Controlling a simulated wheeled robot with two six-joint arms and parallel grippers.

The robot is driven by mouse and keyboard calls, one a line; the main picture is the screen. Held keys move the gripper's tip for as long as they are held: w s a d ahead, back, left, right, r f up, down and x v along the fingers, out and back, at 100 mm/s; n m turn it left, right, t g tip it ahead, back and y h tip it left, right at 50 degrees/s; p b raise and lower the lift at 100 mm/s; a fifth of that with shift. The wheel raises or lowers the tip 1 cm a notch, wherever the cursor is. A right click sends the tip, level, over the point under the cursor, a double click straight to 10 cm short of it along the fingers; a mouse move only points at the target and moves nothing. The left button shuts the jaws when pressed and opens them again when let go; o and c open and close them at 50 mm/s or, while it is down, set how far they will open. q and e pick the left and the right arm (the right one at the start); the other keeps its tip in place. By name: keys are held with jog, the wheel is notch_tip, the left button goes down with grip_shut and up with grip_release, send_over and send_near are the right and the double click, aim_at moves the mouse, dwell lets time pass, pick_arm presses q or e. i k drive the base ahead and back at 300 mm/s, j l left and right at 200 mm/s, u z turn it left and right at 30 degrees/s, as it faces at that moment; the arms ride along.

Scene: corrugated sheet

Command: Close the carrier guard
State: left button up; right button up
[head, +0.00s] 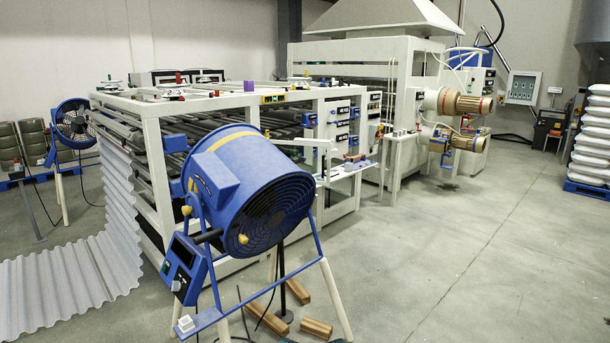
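No part labelled as the carrier guard can be made out for certain. The long white-framed machine (152,150) stands in the middle of the head view, with dark rollers inside its open frame. A thin white bar (310,142) and a small white shelf (345,172) stick out at its near right corner; I cannot tell whether either belongs to the guard. A large blue drum fan (222,170) on a stand hides much of the machine's near side. Neither of my grippers is in view.
A grey corrugated sheet (60,285) runs along the floor at left and up to the machine. Wooden blocks (316,328) lie under the fan. A second blue fan (73,122) stands at left, and stacked white sacks (594,140) at right. The floor (480,260) at front right is clear.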

aim_at(323, 143)
jog(key=i+l+z, duration=0.1)
jog(key=l, duration=0.35)
jog(key=i+l+z, duration=0.15)
jog(key=i+l, duration=0.15)
jog(key=l, duration=0.15)
jog(key=i+l+z, duration=0.1)
jog(key=i+l, duration=0.15)
jog(key=l, duration=0.15)
jog(key=i+l+z, duration=0.25)
jog(key=i, duration=1.2)
jog(key=i+z, duration=0.3)
jog(key=i, duration=1.2)
jog(key=i+u, duration=0.8)
jog(key=i+j+u, duration=0.1)
jog(key=i+u, duration=0.15)
jog(key=u, duration=0.15)
jog(key=i+u, duration=0.3)
jog(key=u, duration=0.15)
jog(key=i+j, duration=0.25)
jog(key=i, duration=0.15)
jog(key=i+j, duration=0.2)
jog(key=i, duration=0.2)
